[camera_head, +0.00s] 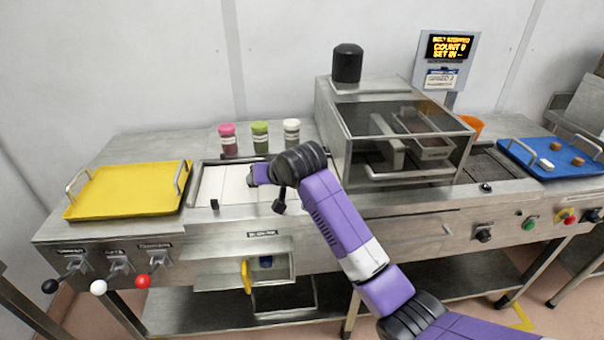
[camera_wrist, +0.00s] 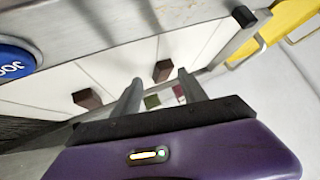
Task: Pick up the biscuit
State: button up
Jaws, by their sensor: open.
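In the wrist view two small dark brown blocks stand out against the pale panelled belt: one block (camera_wrist: 163,70) in the picture between my fingertips, the other block (camera_wrist: 87,98) left of them. They may be biscuits, but I cannot tell for sure. My gripper (camera_wrist: 160,86) is open, with nothing held between its fingers; I cannot tell its height above the belt. In the head view my gripper (camera_head: 254,175) is over the right part of the white belt (camera_head: 219,184), and my arm hides what lies behind. Small brown pieces (camera_head: 578,161) lie on the blue tray (camera_head: 518,149) at the far right.
A yellow tray (camera_head: 128,188) stands left of the belt. Pink, green and white-lidded jars (camera_head: 260,138) stand behind it. A glass-sided machine housing (camera_head: 402,150) rises right of my arm. An orange cup (camera_head: 473,125) is beyond it. A blue button (camera_wrist: 14,63) is on the bench front.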

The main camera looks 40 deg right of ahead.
jog(key=d+g, duration=0.1)
jog(key=d+r+g, duration=0.1)
jog(key=d, duration=0.1)
jog(key=s+d+r+m+g, duration=0.1)
jog(key=d, duration=0.1)
jog(key=shift+d+r+h, duration=0.15)
jog(key=shift+d+h, duration=0.05)
jog(key=shift+h, duration=0.2)
jog(key=s+d+g, duration=0.1)
jog(key=d, duration=0.1)
jog(key=s+d+m+g, duration=0.1)
jog(key=s+d+r+g, duration=0.1)
jog(key=d, duration=0.1)
jog(key=shift+d+m+g+h+p, duration=0.3)
jog(key=shift+d+m+h, duration=0.05)
jog(key=shift+m+h, duration=0.05)
jog(key=shift+p+x, duration=0.35)
jog(key=shift+x, duration=2.35)
jog(key=shift+w+a, duration=0.1)
jog(key=shift+a, duration=0.1)
grip_shut()
